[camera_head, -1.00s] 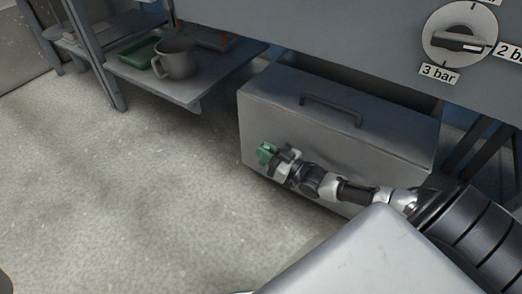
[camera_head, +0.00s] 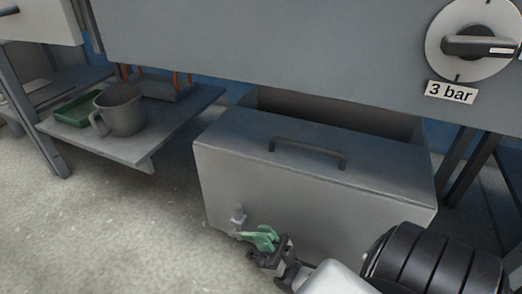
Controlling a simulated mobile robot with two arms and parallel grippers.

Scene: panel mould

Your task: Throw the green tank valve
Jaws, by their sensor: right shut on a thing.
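The grey metal tank (camera_head: 315,195) stands on the floor under the panel, with a dark bar handle on its lid. The green valve lever (camera_head: 262,236) is low at the tank's front left, beside a small grey fitting (camera_head: 238,217) on the tank's face. My right gripper (camera_head: 268,247) comes in from the lower right and is shut on the green lever. Its dark jaws hide part of the lever, so the lever's exact angle is hard to tell. My left gripper is not in view.
A low shelf (camera_head: 170,135) at the left holds a grey jug (camera_head: 120,112) and a green tray (camera_head: 78,107). A dial (camera_head: 478,42) with a "3 bar" label sits on the panel at upper right. Concrete floor left of the tank is clear.

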